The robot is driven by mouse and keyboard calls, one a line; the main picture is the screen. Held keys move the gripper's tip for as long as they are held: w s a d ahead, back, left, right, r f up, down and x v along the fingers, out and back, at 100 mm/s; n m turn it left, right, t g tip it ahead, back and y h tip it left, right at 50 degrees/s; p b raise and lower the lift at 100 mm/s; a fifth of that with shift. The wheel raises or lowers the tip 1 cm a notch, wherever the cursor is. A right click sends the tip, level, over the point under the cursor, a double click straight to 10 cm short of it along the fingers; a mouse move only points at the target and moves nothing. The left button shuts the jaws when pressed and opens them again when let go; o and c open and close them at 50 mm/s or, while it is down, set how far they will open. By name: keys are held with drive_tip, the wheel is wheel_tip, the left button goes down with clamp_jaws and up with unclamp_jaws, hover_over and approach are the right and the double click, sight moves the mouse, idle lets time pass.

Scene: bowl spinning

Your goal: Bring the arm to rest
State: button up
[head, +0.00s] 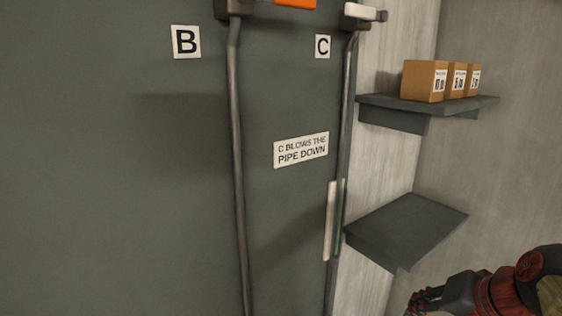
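My gripper (424,299) is at the bottom right corner, at the end of my dark red and black arm. It is small, dark and partly cut off by the frame edge. I cannot tell whether its fingers are open or shut. I see nothing clearly held in it. It appears below the lower shelf in the picture, and its distance from the shelf is unclear.
A dark grey panel (110,190) fills the left, with two pipes, an orange handle (296,3), a grey-white handle (362,11) and a sign (301,149). Three boxes (424,81) stand on the upper shelf (395,107). The lower shelf (407,228) is bare.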

drive_tip(key=s+a+f+n+b, duration=0.2)
drive_tip(key=s+f+b, duration=0.1)
drive_tip(key=f, duration=0.5)
drive_tip(key=s+a+f+n+b, duration=0.2)
drive_tip(key=f+b, duration=0.3)
drive_tip(key=f, duration=0.3)
drive_tip(key=s+a+f+n+g+b, duration=0.1)
drive_tip(key=s+a+f+b, duration=0.3)
drive_tip(key=f, duration=0.4)
drive_tip(key=shift+n+h+b, duration=0.4)
drive_tip(key=shift+n+b, duration=0.05)
drive_tip(key=shift+n, duration=0.45)
drive_tip(key=shift+a+r, duration=0.1)
drive_tip(key=shift+c, duration=0.6)
